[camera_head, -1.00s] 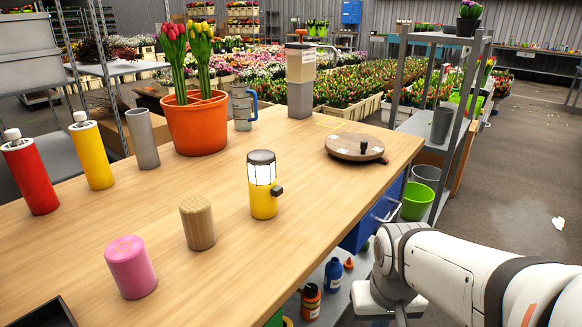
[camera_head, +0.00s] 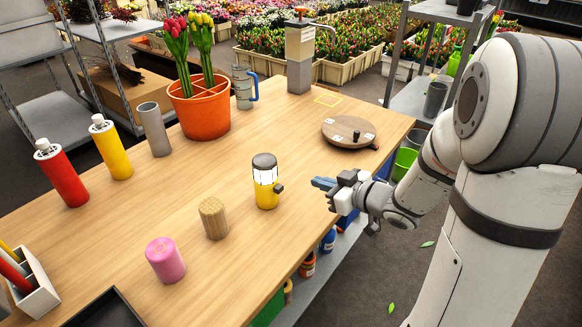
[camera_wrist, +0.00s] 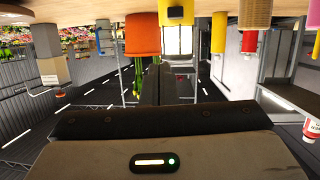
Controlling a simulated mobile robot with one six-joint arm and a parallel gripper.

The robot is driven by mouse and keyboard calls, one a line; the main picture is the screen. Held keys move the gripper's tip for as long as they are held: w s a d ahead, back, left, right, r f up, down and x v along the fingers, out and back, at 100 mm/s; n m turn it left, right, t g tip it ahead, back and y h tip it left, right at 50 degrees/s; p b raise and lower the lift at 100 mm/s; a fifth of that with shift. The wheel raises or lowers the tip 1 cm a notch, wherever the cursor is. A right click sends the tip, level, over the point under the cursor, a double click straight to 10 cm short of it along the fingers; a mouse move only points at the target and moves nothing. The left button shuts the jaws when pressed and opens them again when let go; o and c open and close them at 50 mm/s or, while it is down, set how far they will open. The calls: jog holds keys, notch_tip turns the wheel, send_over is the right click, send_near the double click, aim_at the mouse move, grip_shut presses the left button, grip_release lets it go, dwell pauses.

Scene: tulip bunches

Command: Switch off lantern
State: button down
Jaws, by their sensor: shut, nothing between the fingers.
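The yellow lantern (camera_head: 266,194) stands upright on the wooden table, with a dark cap and bright white panels. A dark knob (camera_head: 279,188) sticks out from the right side of its base. In the wrist view, which is upside down, the lantern (camera_wrist: 170,20) shows near the top with its knob facing the camera. My gripper (camera_head: 322,184) is shut and empty, at the table's right edge. It points toward the lantern's knob, with a gap between them. Its dark fingers (camera_wrist: 163,88) also show in the wrist view.
A wooden cylinder (camera_head: 213,219) and a pink cylinder (camera_head: 165,260) stand left of the lantern, nearer the front. A round turntable (camera_head: 340,134) lies behind my gripper. An orange pot (camera_head: 203,117) with tulips stands farther back. The table between gripper and lantern is clear.

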jog(key=shift+s+a+r+n+g+y, duration=0.3)
jog(key=shift+s+a+r+y, duration=0.3)
jog(key=shift+y, duration=0.1)
jog(key=shift+w, duration=0.1)
send_near(275, 182)
jog(key=w+a, duration=0.1)
jog(key=w+a+r, duration=0.2)
jog(key=a, duration=0.1)
jog(key=shift+w+a+r, duration=0.1)
jog(key=shift+w+r, duration=0.1)
jog(key=shift+r, duration=0.05)
jog(key=shift+w+a+f, duration=0.1)
jog(key=shift+f, duration=0.5)
jog(key=shift+w+a+f, duration=0.1)
jog(key=shift+w+f, duration=0.05)
jog(key=shift+f, duration=1.25)
